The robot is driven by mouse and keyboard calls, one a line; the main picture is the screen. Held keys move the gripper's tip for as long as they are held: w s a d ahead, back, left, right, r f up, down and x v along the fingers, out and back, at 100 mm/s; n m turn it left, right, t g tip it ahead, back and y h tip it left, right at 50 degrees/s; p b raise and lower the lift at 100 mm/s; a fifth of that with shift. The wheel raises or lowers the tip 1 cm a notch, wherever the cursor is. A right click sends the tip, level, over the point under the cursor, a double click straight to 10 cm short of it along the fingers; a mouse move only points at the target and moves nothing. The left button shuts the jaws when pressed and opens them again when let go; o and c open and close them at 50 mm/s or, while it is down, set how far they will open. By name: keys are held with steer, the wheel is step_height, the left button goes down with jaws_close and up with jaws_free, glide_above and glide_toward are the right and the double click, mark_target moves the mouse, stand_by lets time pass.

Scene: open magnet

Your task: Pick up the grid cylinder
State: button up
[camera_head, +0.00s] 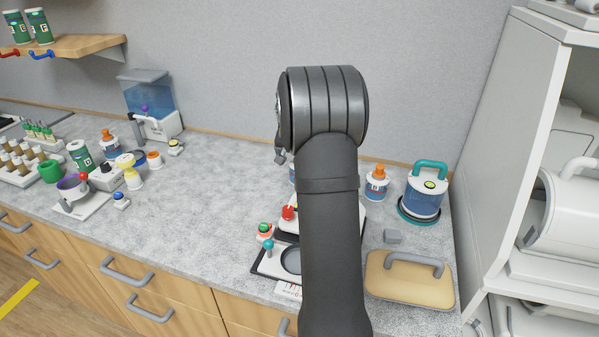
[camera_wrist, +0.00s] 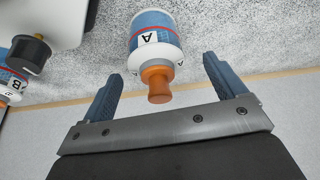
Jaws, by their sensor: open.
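A blue cylinder (camera_wrist: 152,27) with a white band marked "A" and an orange knob shows in the wrist view. Its knob end points toward my gripper (camera_wrist: 163,66). My gripper is open, its two blue-grey fingers apart with the knob between them in the picture; I see no contact. A similar cylinder (camera_wrist: 12,80) marked "B" is cut off at the left edge. In the head view an orange-knobbed blue cylinder (camera_head: 377,184) stands right of my arm. I cannot tell which cylinder is the grid one. My arm hides my gripper's fingers in the head view.
A blue container (camera_head: 424,200) with a teal handle and a tan board (camera_head: 408,284) with a grey handle lie right of my arm. A black knob (camera_wrist: 28,52) shows in the wrist view. The left-middle counter (camera_head: 200,215) is clear.

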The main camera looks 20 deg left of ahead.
steer(key=x, duration=0.4)
steer(key=shift+d+f, duration=0.2)
steer(key=c, duration=1.3)
steer(key=shift+r, duration=0.1)
